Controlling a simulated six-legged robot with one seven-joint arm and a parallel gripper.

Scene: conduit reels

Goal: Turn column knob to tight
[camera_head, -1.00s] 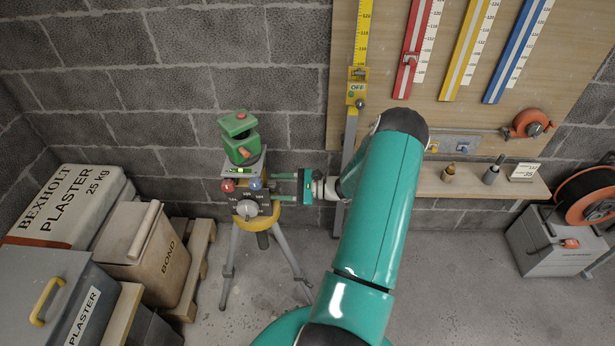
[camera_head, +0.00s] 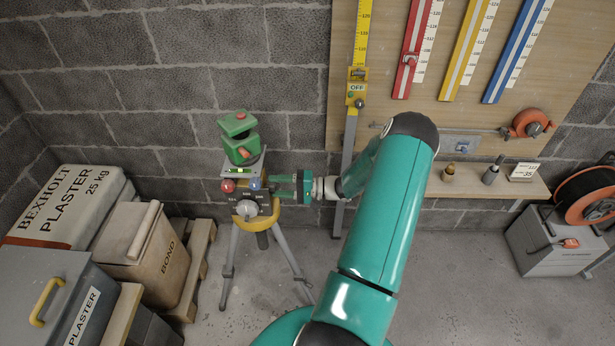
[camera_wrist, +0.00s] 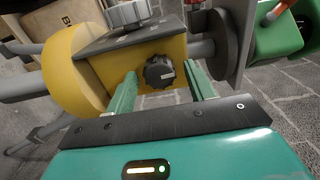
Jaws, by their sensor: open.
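A black round knob with a pale mark (camera_wrist: 159,72) sits on the face of a yellow block (camera_wrist: 108,72) of the tripod head in the wrist view. My gripper (camera_wrist: 160,82) is open, with one teal finger on each side of this knob. I cannot tell whether either finger touches it. In the head view my gripper (camera_head: 283,186) reaches the right side of the tripod head, and this knob is hidden there. A grey dial (camera_head: 246,208) faces front on the tripod head. A green instrument (camera_head: 239,138) stands on top.
A red knob (camera_head: 228,186) and a blue knob (camera_head: 254,183) sit under the top plate. Plaster and bond containers (camera_head: 150,245) stand left of the tripod. A wooden board with coloured rulers (camera_head: 460,60) and a shelf (camera_head: 525,185) are at the right.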

